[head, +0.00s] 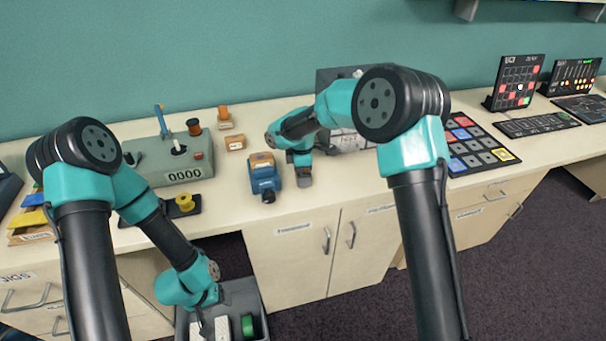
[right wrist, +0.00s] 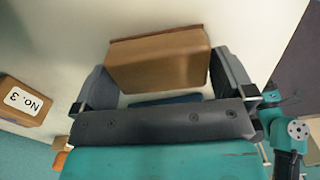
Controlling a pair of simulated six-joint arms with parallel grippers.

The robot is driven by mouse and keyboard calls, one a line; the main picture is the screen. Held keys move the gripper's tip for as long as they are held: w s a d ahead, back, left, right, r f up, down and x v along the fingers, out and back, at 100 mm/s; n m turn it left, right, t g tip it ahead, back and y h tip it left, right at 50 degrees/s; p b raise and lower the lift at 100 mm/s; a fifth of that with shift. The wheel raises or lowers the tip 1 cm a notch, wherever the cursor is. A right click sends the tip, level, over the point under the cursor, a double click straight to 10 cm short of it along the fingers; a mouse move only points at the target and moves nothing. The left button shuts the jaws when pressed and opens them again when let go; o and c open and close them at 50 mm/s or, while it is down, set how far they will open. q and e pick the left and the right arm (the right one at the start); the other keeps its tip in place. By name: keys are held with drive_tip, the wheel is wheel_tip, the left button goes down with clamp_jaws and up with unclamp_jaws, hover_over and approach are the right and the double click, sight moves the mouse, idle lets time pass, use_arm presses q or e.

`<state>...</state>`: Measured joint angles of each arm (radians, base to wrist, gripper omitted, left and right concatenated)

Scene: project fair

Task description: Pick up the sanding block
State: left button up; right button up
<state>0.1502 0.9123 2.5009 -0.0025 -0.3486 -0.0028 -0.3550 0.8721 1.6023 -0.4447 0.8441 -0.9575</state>
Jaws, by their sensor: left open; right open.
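The sanding block (right wrist: 158,62) is a brown block with a darker reddish strip along one edge, lying on the pale worktop in the right wrist view. My right gripper (right wrist: 163,80) is open, with one grey finger at either side of the block. I cannot tell whether the fingers touch it. In the head view my right gripper (head: 303,177) is low over the middle of the bench, and the block is mostly hidden there. My left gripper (head: 205,322) is open, low over a grey bin in front of the bench.
A blue device (head: 265,181) stands just left of my right gripper. A wooden block marked No. 3 (right wrist: 24,100) lies nearby. The grey bin (head: 238,287) holds a green roll (head: 248,325). A grey-green machine (head: 178,165) stands left; a button pad (head: 478,145) lies right.

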drive_tip(key=shift+c, duration=0.3)
drive_tip(key=c, duration=0.6)
drive_tip(key=shift+r, duration=0.2)
wheel_tip(320, 180, up, 2)
drive_tip(key=shift+s+r, duration=0.3)
drive_tip(key=shift+r, duration=0.35)
drive_tip(key=s, duration=0.5)
drive_tip(key=s+a+r, duration=0.1)
drive_tip(key=s, duration=0.9)
drive_tip(key=shift+s+a+r, duration=0.15)
drive_tip(key=shift+s, duration=0.05)
